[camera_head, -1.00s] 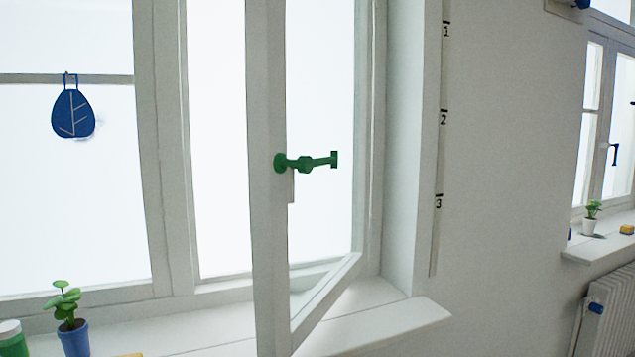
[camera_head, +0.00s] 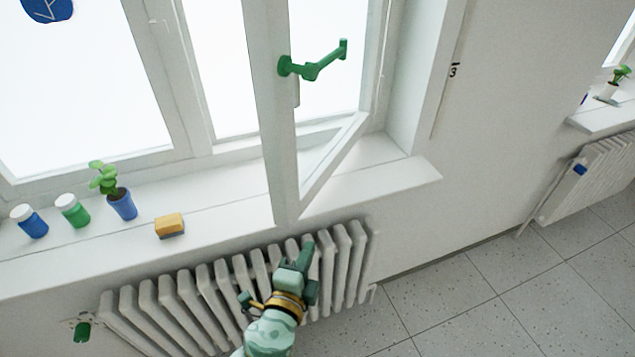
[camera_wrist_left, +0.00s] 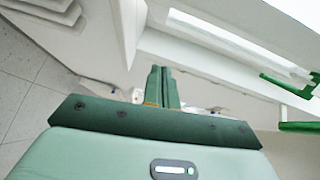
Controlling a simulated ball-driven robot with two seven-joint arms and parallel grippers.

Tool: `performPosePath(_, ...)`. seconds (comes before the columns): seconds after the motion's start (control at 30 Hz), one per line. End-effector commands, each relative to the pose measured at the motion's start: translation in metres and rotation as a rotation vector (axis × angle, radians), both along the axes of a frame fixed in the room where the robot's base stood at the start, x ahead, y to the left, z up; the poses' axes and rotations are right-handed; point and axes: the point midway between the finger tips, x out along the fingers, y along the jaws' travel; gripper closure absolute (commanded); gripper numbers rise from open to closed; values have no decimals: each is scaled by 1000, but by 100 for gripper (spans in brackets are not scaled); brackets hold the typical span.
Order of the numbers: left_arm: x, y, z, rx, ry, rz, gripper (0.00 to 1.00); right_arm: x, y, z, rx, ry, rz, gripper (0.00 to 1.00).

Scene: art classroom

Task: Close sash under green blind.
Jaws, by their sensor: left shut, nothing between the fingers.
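The white window sash (camera_head: 268,120) stands open, its free edge swung out into the room over the sill. A green lever handle (camera_head: 312,70) sits on that edge, its arm pointing right and slightly up. Green handle parts also show at the right of the left wrist view (camera_wrist_left: 288,86). No blind is visible in either view. My left gripper (camera_head: 307,250) is shut and empty, in front of the radiator, below the sash's lower corner and well below the handle. Its closed fingers stand up in the left wrist view (camera_wrist_left: 161,75). My right gripper is not in view.
A blue jar (camera_head: 30,222), a green jar (camera_head: 72,211), a potted plant (camera_head: 121,205) and a yellow sponge (camera_head: 170,226) stand on the sill left of the sash. A radiator (camera_head: 190,305) is below. The sill right of the sash is clear.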

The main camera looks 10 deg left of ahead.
Motion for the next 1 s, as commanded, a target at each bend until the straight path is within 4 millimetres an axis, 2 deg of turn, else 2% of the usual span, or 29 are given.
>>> performPosePath(0.03,1,2,16,31,-51,12,100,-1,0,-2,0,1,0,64)
performPosePath(0.1,2,5,28,70,-90,29,100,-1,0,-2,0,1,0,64)
performPosePath(0.27,15,8,29,88,-97,43,100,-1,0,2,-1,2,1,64)
performPosePath(0.7,104,6,29,86,-94,43,100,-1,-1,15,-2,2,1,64)
performPosePath(0.8,107,24,29,89,-92,42,100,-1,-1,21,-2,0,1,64)
performPosePath(1.0,112,42,28,86,-91,42,100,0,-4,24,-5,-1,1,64)
